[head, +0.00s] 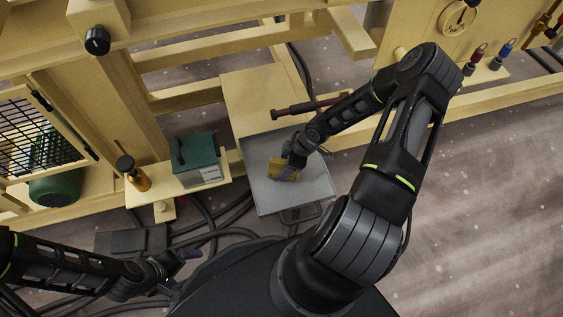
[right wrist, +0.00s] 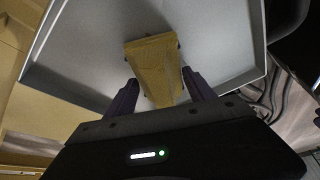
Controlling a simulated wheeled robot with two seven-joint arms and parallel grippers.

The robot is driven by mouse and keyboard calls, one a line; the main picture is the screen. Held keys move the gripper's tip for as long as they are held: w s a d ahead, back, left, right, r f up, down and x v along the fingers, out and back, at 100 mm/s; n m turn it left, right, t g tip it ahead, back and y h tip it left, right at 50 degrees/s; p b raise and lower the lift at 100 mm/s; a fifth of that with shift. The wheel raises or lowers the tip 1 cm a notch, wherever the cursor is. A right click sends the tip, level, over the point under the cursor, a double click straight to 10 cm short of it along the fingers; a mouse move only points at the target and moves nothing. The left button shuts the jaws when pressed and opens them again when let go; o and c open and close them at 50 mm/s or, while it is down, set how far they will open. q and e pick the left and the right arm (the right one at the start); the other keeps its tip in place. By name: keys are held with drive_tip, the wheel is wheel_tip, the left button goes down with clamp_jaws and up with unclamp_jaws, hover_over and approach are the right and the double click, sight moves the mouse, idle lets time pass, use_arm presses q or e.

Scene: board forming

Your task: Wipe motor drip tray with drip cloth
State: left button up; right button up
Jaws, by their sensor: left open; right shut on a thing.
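The motor drip tray (head: 262,198) is a shallow grey metal tray in the middle of the head view. It also fills the upper part of the right wrist view (right wrist: 82,62). The drip cloth (head: 285,172) is a yellow-brown folded block over the tray's floor. My right gripper (head: 289,160) is shut on the cloth, which shows between its purple fingers in the right wrist view (right wrist: 154,62). The cloth is at or just above the tray's floor; I cannot tell whether they touch. My left gripper (head: 182,268) is open and empty at the lower left, away from the tray.
A dark green box (head: 196,158) and an amber bottle (head: 133,174) stand on a wooden shelf left of the tray. A dark bar (head: 306,106) lies behind the tray. Black cables (head: 215,222) run along the floor. A mesh-guarded green motor (head: 56,190) is at far left.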

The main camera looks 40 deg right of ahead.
drive_tip(key=shift+s+d+r+p, duration=0.15)
drive_tip(key=shift+d+p, duration=0.2)
drive_tip(key=shift+d, duration=0.05)
drive_tip(key=shift+s+d+r+p, duration=0.1)
drive_tip(key=shift+d+p, duration=0.25)
drive_tip(key=shift+s+d+f, duration=0.15)
drive_tip(key=shift+d, duration=0.15)
use_arm(q)
wheel_tip(320, 180, up, 2)
drive_tip(key=shift+r, duration=0.25)
use_arm(e)
drive_tip(key=shift+f, duration=0.2)
use_arm(q)
drive_tip(key=shift+f, duration=0.1)
